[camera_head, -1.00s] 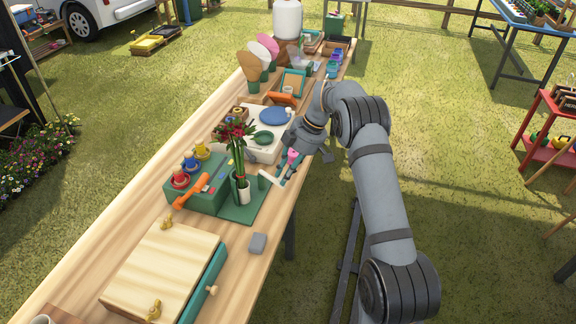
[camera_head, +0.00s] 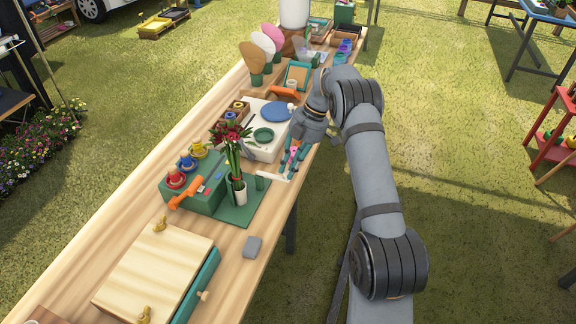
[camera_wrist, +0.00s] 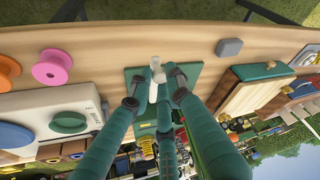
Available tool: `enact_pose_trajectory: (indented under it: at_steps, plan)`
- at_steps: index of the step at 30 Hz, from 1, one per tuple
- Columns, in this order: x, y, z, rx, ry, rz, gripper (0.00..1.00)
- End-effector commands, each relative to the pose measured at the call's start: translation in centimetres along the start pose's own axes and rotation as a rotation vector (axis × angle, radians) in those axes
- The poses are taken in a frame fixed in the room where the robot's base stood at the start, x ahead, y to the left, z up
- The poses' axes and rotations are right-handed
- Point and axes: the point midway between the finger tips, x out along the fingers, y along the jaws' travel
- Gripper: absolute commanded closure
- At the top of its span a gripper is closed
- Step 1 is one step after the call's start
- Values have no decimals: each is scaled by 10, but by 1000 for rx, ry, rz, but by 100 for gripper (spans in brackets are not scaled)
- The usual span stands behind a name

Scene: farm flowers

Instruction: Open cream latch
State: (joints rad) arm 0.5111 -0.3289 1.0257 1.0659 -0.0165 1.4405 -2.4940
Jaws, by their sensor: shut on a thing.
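The cream latch (camera_head: 274,177) is a pale bar beside a short green post, at the right edge of the green mat (camera_head: 240,211) near the table's front edge. My gripper (camera_head: 288,173) has teal fingers and points down at the bar's right end. In the wrist view, my gripper (camera_wrist: 156,98) has its dark fingertips closed around a cream piece (camera_wrist: 154,90), which stands out between them over the green mat. The fingers partly hide the contact.
A vase of red flowers (camera_head: 239,192) and a green block (camera_head: 210,195) with colored knobs and an orange handle stand left of the latch. A grey block (camera_head: 252,246) and a wooden box (camera_head: 155,275) lie nearer.

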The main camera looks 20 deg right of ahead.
Motion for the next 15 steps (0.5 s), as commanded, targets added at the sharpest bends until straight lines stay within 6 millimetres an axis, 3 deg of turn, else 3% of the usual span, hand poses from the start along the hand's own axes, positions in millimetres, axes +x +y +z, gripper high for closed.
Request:
enact_pose_trajectory:
  at_steps: [7,8,15]
  plan:
    - [0,0,3,-3,-7,0,100]
    - [0,0,3,-3,-7,0,82]
    - [0,0,2,-1,-5,0,68]
